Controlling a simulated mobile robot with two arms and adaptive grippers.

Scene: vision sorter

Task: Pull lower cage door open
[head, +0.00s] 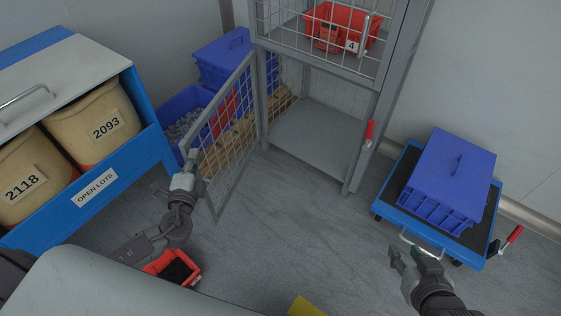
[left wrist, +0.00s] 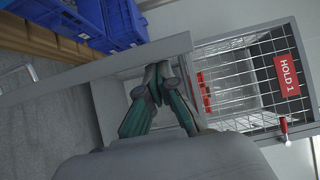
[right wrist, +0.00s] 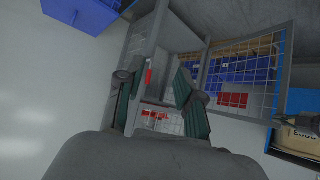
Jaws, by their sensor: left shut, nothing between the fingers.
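The lower cage door (head: 232,128), a grey frame with wire mesh, stands swung wide open to the left of the cage. The lower compartment (head: 320,132) behind it is open and looks empty. My left gripper (head: 190,160) is shut and empty at the left side of the door, close to its frame; I cannot tell whether it touches. In the left wrist view the shut fingertips (left wrist: 160,72) overlap the door's grey frame (left wrist: 90,72). My right gripper (head: 408,254) is open and empty, low on the right, away from the door, which also shows in the right wrist view (right wrist: 246,72).
A blue cart (head: 475,245) with a blue crate (head: 450,175) stands right, beside my right gripper. The upper compartment holds a red bin (head: 358,22). Blue bins (head: 222,62) and a pallet are behind the door. An "OPEN LOTS" cabinet (head: 95,190) is left; a red bin (head: 178,262) lies below.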

